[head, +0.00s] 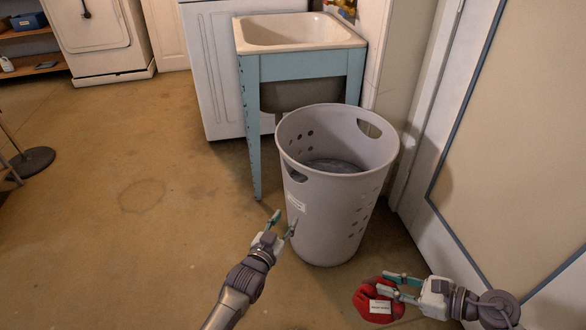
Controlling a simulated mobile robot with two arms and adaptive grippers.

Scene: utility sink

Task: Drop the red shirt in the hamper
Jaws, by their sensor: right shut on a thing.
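The hamper (318,215) is a tall grey plastic laundry basket with cut-out handles and small round holes. It stands upright on the floor in the middle of the head view. The red shirt (367,296) is a crumpled red bundle with a white tag at the lower right. My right gripper (386,283) is shut on the shirt, to the right of and nearer than the hamper. My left gripper (283,222) has its fingers apart and is empty, in front of the hamper's left side. Part of the shirt is hidden by the fingers.
A utility sink (300,32) on blue legs stands behind the hamper, with a white appliance (215,70) beside it. A white door (520,130) closes off the right side. A stand with a round base (32,162) is at the far left. The floor to the left is clear.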

